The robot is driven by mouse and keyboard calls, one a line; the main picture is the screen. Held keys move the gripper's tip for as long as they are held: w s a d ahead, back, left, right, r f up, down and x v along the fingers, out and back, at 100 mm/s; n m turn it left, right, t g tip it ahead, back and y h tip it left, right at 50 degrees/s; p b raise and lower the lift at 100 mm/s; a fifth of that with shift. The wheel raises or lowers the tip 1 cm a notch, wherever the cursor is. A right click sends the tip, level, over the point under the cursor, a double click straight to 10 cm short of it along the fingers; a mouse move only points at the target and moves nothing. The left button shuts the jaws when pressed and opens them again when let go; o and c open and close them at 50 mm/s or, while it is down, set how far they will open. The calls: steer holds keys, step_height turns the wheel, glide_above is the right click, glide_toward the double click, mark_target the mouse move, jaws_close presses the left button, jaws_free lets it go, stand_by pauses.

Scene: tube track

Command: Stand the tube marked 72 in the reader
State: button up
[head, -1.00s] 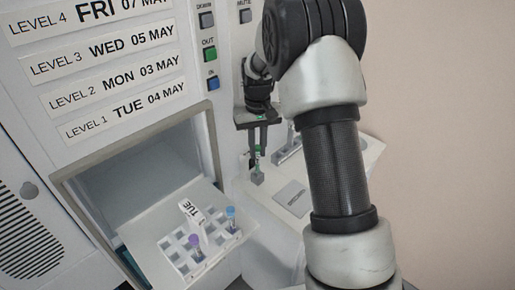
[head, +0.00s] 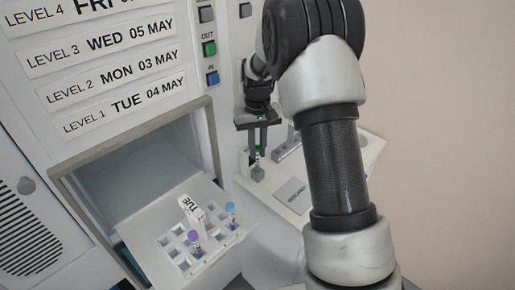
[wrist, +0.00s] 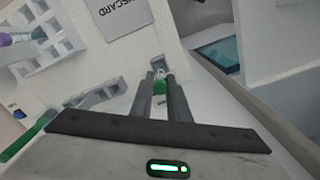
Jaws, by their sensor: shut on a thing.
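My gripper (head: 258,146) points down over the white platform, its two fingers shut on a green-capped tube (head: 258,158). In the wrist view the green cap (wrist: 160,87) sits between the fingertips. The tube looks upright, and its lower end is at a small grey block (head: 258,173), apparently the reader. I cannot tell how deep the tube sits in it. The number on the tube is not readable.
The platform bears a discard plate (head: 292,195) and a grey holder (head: 289,148). Buttons line the cabinet.

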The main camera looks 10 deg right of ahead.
steer(key=shift+f, duration=0.45)
steer(key=o, duration=0.9)
steer(key=shift+c, duration=0.2)
steer(key=shift+a, duration=0.1)
steer(key=shift+r, duration=0.15)
step_height(320, 180, up, 17)
steer(key=shift+d, duration=0.2)
